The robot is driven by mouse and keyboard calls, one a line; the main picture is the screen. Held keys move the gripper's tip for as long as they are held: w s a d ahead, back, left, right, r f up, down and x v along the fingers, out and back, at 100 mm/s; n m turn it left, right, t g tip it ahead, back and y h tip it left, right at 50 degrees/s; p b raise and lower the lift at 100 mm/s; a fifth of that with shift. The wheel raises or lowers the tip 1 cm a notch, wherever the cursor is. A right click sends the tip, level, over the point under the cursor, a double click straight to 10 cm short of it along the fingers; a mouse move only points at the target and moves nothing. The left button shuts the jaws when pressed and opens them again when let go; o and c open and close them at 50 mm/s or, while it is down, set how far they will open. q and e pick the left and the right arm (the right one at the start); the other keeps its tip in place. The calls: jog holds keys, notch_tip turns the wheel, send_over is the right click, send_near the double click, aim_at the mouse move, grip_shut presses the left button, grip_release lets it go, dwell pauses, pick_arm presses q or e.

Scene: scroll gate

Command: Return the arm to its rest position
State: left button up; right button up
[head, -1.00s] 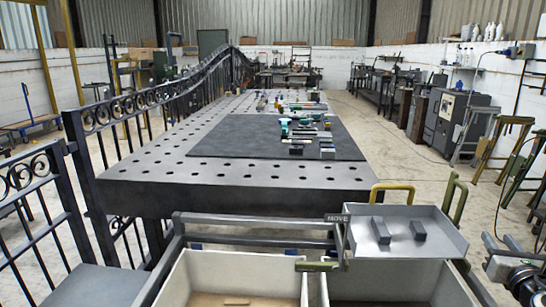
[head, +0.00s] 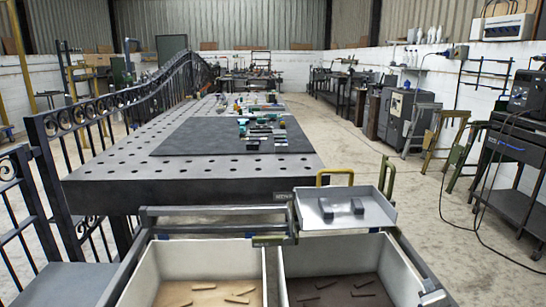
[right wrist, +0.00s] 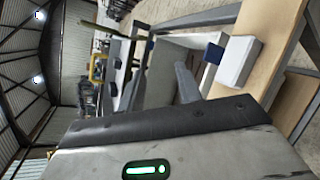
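My left gripper is not in the head view. My right gripper does not show in the head view now. In the right wrist view, a grey housing with a green light fills the bottom, and a grey finger-like part (right wrist: 186,83) sticks up above its dark edge. I cannot make out a second fingertip or whether the gripper is open or shut. No held object can be made out. A grey tray (head: 345,222) with two dark blocks (head: 342,208) stands on the frame at the near right, clear of any gripper.
Two white bins stand in front: the left bin (head: 147,275) holds several tan pieces, the right bin (head: 400,270) several dark ones. A perforated steel table (head: 105,178) with a dark mat (head: 200,140) and small parts lies beyond. A scroll-work fence (head: 65,125) runs along the left.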

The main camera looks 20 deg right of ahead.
jog(key=s+a+f+m+g+y, duration=0.25)
jog(key=s+a+m, duration=0.3)
jog(key=a, duration=0.35)
jog(key=s+a+f+m+g+y, duration=0.1)
jog(key=s+a+m+g+y, duration=0.2)
jog(key=s+a+m, duration=0.45)
jog(key=s+a+f+m+g+y, duration=0.2)
jog(key=s+a+m+g+y, duration=0.15)
jog(key=a, duration=0.75)
jog(key=w+a+f+t+y, duration=0.3)
jog(key=w+a+t, duration=0.2)
jog(key=t, duration=0.3)
jog(key=shift+w+a, duration=0.3)
jog(key=shift+a, duration=0.3)
jog(key=shift+n, duration=0.25)
